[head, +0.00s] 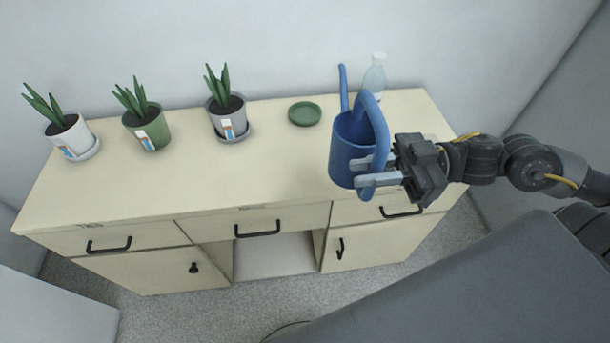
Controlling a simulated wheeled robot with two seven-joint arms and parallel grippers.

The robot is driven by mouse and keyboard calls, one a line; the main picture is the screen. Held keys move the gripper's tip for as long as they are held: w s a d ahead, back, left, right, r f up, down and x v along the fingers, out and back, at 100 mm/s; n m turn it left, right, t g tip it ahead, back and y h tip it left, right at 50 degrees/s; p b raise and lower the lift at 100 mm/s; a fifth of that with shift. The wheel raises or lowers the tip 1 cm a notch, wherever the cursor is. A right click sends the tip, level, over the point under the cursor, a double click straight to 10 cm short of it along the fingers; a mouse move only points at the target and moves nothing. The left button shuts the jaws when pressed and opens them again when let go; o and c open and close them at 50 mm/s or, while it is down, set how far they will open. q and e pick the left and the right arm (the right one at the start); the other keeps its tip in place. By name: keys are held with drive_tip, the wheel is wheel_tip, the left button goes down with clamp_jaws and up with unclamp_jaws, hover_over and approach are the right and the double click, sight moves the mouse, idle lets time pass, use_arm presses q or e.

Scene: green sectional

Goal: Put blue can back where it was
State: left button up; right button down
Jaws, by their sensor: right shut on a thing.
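The blue can (345,146) is a watering can with a long thin spout pointing toward the wall and a tall loop handle. It appears upright over the right part of the cream cabinet top (270,175). My right gripper (375,172) comes in from the right and is shut on the can's handle. I cannot tell whether the can's base touches the cabinet top or hangs just above it. My left gripper is not in view.
Three potted plants stand along the back: white pot (68,138), green pot (150,130), grey pot (229,120). An empty green saucer (304,113) lies right of them. A clear bottle (374,78) stands behind the can. The cabinet's front middle is clear.

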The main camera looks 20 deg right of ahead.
sight(336, 153)
drive_tip(key=w+a+f+b, duration=0.1)
drive_tip(key=w, duration=0.2)
drive_tip(key=w+a+f, duration=0.1)
drive_tip(key=w, duration=0.2)
drive_tip(key=w+a+f+b, duration=0.1)
drive_tip(key=w+a, duration=0.1)
drive_tip(key=shift+w+f+b, duration=0.25)
drive_tip(key=shift+w+b, duration=0.05)
drive_tip(key=shift+w, duration=0.1)
drive_tip(key=w+a+f, duration=0.1)
drive_tip(key=w+f, duration=0.2)
drive_tip(key=f, duration=0.2)
drive_tip(key=shift+w+a+f, duration=0.35)
drive_tip(key=shift+f, duration=0.05)
wheel_tip(336, 153, down, 4)
drive_tip(key=shift+w+r, duration=0.1)
drive_tip(key=shift+r, duration=0.1)
